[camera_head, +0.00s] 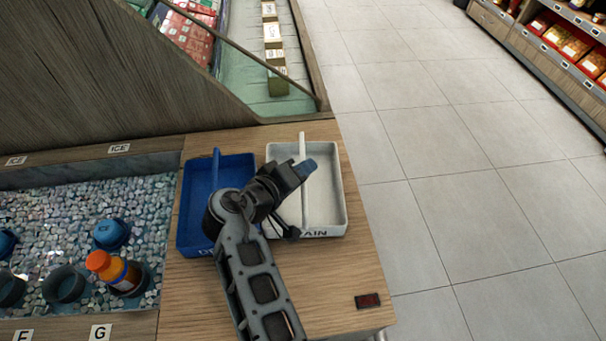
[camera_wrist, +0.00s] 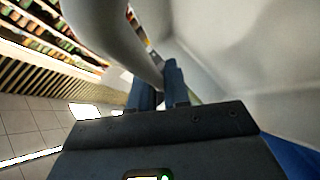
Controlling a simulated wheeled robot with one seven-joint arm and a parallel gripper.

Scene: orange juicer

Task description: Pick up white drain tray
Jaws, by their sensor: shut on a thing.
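The white drain tray (camera_head: 326,207) stands on the right part of the wooden counter, with "AIN" showing on its front wall. A white bar handle runs over its middle. My gripper (camera_head: 306,168) is at this handle and is shut on it. In the wrist view my gripper's fingers (camera_wrist: 160,90) close around the pale handle (camera_wrist: 125,42), and the tray's inside fills the right. My arm hides part of the tray's left side and front lettering. I cannot tell whether the tray is lifted off the counter.
A blue tray (camera_head: 197,207) with a blue handle stands close on the left. An ice bin (camera_head: 60,215) with an orange-capped bottle (camera_head: 115,270) lies further left. A slanted wooden partition rises behind.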

